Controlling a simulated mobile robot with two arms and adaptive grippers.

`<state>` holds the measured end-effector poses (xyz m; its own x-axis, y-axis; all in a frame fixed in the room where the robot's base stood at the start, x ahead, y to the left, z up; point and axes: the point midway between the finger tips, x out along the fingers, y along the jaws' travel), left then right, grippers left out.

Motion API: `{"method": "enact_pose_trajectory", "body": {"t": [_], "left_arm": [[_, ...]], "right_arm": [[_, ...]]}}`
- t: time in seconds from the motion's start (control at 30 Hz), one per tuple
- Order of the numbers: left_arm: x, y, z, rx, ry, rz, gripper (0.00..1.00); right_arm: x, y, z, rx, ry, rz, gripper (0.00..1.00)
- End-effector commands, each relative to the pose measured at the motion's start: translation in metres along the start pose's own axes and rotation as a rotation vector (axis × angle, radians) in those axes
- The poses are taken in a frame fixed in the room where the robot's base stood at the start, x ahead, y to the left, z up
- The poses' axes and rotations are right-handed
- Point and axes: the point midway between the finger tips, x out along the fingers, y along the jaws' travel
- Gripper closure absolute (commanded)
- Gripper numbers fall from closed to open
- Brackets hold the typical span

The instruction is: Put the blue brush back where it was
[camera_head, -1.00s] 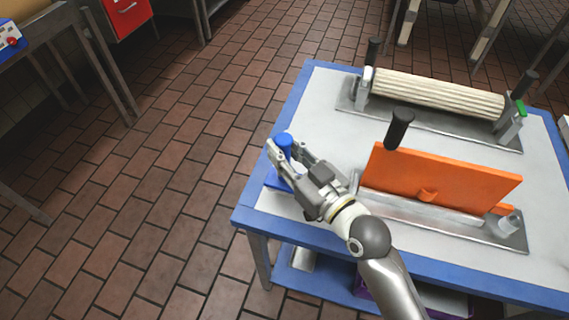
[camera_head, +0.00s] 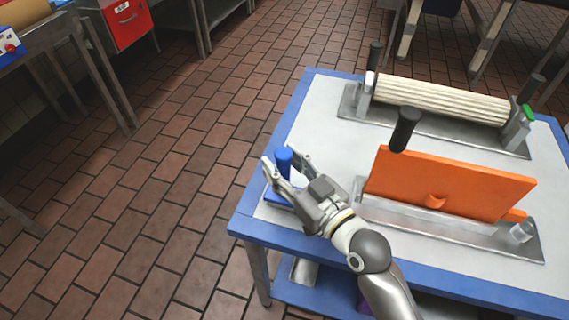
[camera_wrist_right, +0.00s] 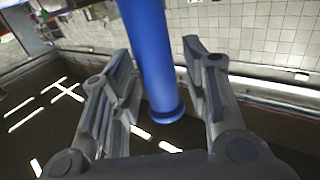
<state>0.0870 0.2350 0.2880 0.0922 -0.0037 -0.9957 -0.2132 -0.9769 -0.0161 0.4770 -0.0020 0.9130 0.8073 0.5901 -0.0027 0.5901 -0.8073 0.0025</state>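The blue brush (camera_head: 283,161) stands at the left edge of the table, its handle upright and its blue base (camera_head: 278,196) partly hidden behind my right gripper. My right gripper (camera_head: 281,162) reaches in from the lower right with its fingers on either side of the handle. In the right wrist view the blue handle (camera_wrist_right: 152,60) rises between the two spread fingers, with a gap on the right side. The fingers look open and not closed on it. My left gripper is not in view.
The table (camera_head: 320,262) has a blue rim and a pale top. An orange board (camera_head: 450,185) with a black handle stands on a metal plate right of my gripper. A ribbed roller (camera_head: 440,100) lies at the back. Brick floor is free on the left.

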Motion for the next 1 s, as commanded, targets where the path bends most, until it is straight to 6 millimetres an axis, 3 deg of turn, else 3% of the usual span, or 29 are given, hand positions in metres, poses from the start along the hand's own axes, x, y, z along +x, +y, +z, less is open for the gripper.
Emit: {"method": "enact_pose_trajectory", "body": {"t": [0.37,0.8,1.0], "left_arm": [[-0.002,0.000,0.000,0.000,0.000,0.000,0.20],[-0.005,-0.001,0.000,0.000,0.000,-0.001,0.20],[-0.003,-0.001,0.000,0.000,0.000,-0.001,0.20]], "right_arm": [[-0.004,0.000,-0.002,-0.001,-0.003,0.000,0.56],[-0.089,-0.001,-0.001,-0.001,-0.006,-0.001,0.56],[-0.112,0.000,-0.001,0.001,-0.004,0.001,0.56]]}}
